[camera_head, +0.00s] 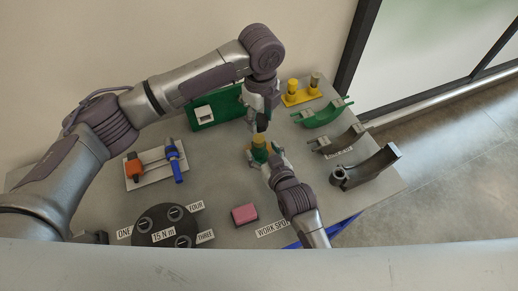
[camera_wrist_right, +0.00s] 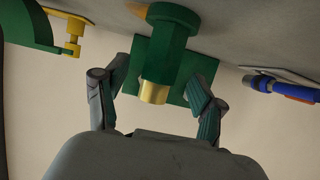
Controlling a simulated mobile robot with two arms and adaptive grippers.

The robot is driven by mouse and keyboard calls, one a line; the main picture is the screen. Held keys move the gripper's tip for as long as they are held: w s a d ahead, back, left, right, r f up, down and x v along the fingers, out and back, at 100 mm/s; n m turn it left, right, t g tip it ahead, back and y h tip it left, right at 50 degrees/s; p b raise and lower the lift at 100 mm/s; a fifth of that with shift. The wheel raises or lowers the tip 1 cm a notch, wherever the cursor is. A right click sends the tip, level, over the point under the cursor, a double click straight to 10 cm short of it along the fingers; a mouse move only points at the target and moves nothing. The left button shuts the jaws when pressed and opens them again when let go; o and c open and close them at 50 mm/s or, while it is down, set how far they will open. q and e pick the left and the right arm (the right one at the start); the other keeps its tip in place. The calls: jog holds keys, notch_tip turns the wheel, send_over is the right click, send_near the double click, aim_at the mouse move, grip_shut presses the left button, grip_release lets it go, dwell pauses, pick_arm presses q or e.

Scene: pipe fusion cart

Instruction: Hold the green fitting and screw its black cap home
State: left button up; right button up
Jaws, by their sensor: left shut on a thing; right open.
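The green fitting (camera_head: 260,154) stands upright on the cart top, brass end up. In the right wrist view, which is upside down, the fitting (camera_wrist_right: 165,55) shows its bare brass end (camera_wrist_right: 153,92). My right gripper (camera_head: 264,161) is open. Its fingers sit on either side of the fitting, and it also shows in the wrist view (camera_wrist_right: 153,103) with gaps on both sides. My left gripper (camera_head: 262,116) is above the fitting, pointing down, shut on a small dark piece, apparently the black cap (camera_head: 262,126). The fingers largely hide it.
A green board (camera_head: 230,115) stands behind the fitting. Left is a tray (camera_head: 145,185) with orange and blue tools. A dark round dial (camera_head: 160,222) and pink block (camera_head: 245,214) lie in front. Yellow posts (camera_head: 300,97) and curved saddles (camera_head: 370,170) stand to the right.

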aim_at(262, 150)
jog(key=shift+x, duration=1.75)
grip_shut()
